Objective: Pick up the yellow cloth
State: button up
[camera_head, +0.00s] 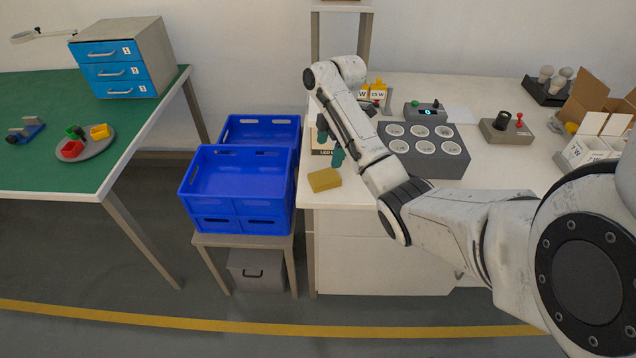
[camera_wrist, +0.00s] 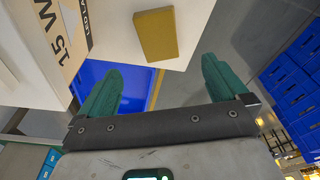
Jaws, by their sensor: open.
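The yellow cloth (camera_head: 324,179) is a folded, flat block lying on the white table near its left front corner. In the wrist view the cloth (camera_wrist: 158,34) shows at the top middle, beyond my fingertips. My gripper (camera_head: 330,145) is above the table, a little behind the cloth in the head view. Its two green fingers are apart with nothing between them, as the wrist view shows (camera_wrist: 158,85). The gripper does not touch the cloth. My forearm partly hides the gripper in the head view.
A box lettered "LED" (camera_head: 321,150) stands close to my gripper; it shows large in the wrist view (camera_wrist: 62,35). A grey block with several round sockets (camera_head: 424,173) is to the right. Blue crates (camera_head: 235,203) stand left of the white table (camera_head: 345,215). A green-topped table is further left.

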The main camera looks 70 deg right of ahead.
aim_at(325, 176)
jog(key=f, duration=0.7)
jog(key=w+f+p, duration=0.1)
jog(key=f, duration=0.2)
jog(key=shift+a+f, duration=0.25)
jog(key=shift+a, duration=0.05)
jog(key=c, duration=1.2)
jog(key=shift+r, duration=0.1)
jog(key=shift+r, duration=0.45)
notch_tip(325, 176, up, 2)
jog(key=shift+r, duration=0.2)
jog(key=shift+s+a+r+p, duration=1.25)
jog(key=shift+s+r, duration=0.35)
jog(key=shift+s, duration=0.45)
jog(key=shift+s+a+r+p, duration=1)
jog(key=shift+s+r+p, duration=0.5)
jog(key=shift+s, duration=0.6)
jog(key=shift+s+a+r+p, duration=1.2)
jog(key=shift+s+r, duration=0.5)
jog(key=shift+s, duration=0.35)
